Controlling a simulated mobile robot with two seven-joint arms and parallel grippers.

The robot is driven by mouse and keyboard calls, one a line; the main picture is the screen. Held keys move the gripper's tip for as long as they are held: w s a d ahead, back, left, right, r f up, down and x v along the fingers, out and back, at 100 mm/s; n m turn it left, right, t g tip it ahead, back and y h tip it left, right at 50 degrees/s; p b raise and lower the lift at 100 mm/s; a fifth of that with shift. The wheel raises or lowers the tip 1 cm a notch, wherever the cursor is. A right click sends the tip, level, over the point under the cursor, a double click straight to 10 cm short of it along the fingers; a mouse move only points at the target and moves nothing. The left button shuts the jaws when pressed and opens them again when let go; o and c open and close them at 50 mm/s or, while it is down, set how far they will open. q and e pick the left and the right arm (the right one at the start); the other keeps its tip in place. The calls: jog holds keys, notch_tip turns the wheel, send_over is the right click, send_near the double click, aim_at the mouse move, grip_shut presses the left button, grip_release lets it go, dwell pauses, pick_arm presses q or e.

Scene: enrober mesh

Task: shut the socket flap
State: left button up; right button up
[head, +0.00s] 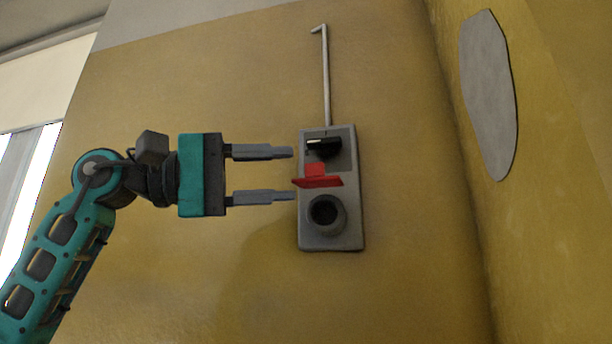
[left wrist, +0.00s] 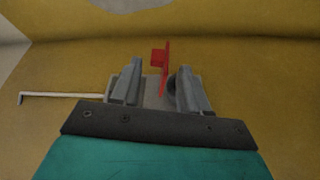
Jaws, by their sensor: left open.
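A grey socket box (head: 346,235) is mounted on the yellow wall. Its red flap (head: 318,182) stands out from the box, raised above the round dark socket (head: 325,211), which is uncovered. My left gripper (head: 294,174) is open, with one finger above the flap's level and one below it, at the left edge of the box. In the left wrist view the red flap (left wrist: 165,68) stands between the two fingers of the left gripper (left wrist: 158,78), with gaps on both sides. The socket is partly hidden there behind a finger. My right gripper is not in view.
A black switch knob (head: 323,146) sits on the box above the flap. A thin bent rod or conduit (head: 326,80) runs up from the box. A grey oval patch (head: 489,95) is on the right wall, beyond the corner. The wall below the box is clear.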

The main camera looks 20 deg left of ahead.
pick_arm(q)
jog(key=v, duration=0.7)
jog(key=shift+s+b, duration=0.15)
jog(key=shift+b, duration=0.15)
jog(key=shift+a, duration=0.1)
